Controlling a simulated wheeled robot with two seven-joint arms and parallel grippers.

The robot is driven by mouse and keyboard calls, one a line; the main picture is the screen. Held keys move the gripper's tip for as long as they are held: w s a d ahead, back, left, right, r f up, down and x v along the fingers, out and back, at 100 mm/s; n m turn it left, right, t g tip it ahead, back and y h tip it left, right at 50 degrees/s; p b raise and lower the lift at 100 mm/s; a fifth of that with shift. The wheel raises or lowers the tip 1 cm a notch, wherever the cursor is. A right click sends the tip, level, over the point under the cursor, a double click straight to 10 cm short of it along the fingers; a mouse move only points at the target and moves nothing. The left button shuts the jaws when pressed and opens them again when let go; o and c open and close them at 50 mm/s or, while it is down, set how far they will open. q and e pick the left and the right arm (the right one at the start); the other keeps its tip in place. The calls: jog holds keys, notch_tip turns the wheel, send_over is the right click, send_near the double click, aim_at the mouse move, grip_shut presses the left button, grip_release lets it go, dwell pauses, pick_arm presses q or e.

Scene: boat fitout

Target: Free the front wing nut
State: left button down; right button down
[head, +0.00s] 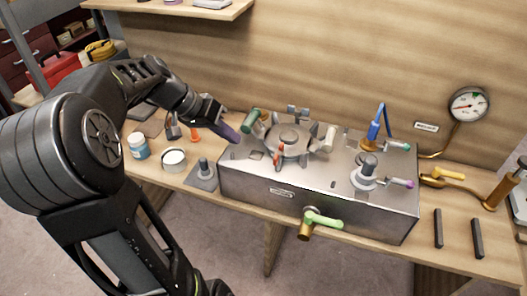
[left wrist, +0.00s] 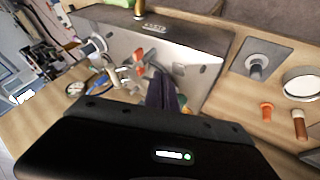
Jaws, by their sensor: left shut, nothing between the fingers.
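A round hatch lid (head: 290,140) sits on top of the steel box (head: 250,185), with fittings around its rim. At its front edge stands a small red-orange wing nut (head: 277,154); an orange piece that looks like it shows in the left wrist view (left wrist: 138,56). A green-handled fitting (head: 250,120) is at the lid's left, a grey one (head: 297,112) at the back and a pale one (head: 328,138) at the right. My left gripper (head: 229,133) is shut and empty by the box's left end, apart from the red-orange nut. My right gripper is not in view.
A blue lever (head: 376,128) and a flanged post (head: 367,172) rise from the box's right side. A green-handled brass valve (head: 318,220) sticks out in front. A blue jar (head: 138,146), a white tin (head: 173,160) and a post on a plate (head: 203,170) stand left.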

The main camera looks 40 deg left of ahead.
aim_at(278, 160)
pick_arm(q)
jog(key=p+x, duration=0.1)
jog(key=x, duration=0.7)
jog(key=shift+d, duration=0.15)
jog(key=shift+w+d+r+p, duration=0.1)
jog(key=shift+w+d+p, duration=0.1)
jog(key=shift+d+p, duration=0.3)
jog(key=shift+w+d+r+p, duration=0.1)
jog(key=shift+w+d+p, duration=0.15)
jog(key=shift+d, duration=0.4)
jog(key=shift+w+d+f, duration=0.1)
jog(key=shift+w+d, duration=0.05)
jog(key=shift+d, duration=0.4)
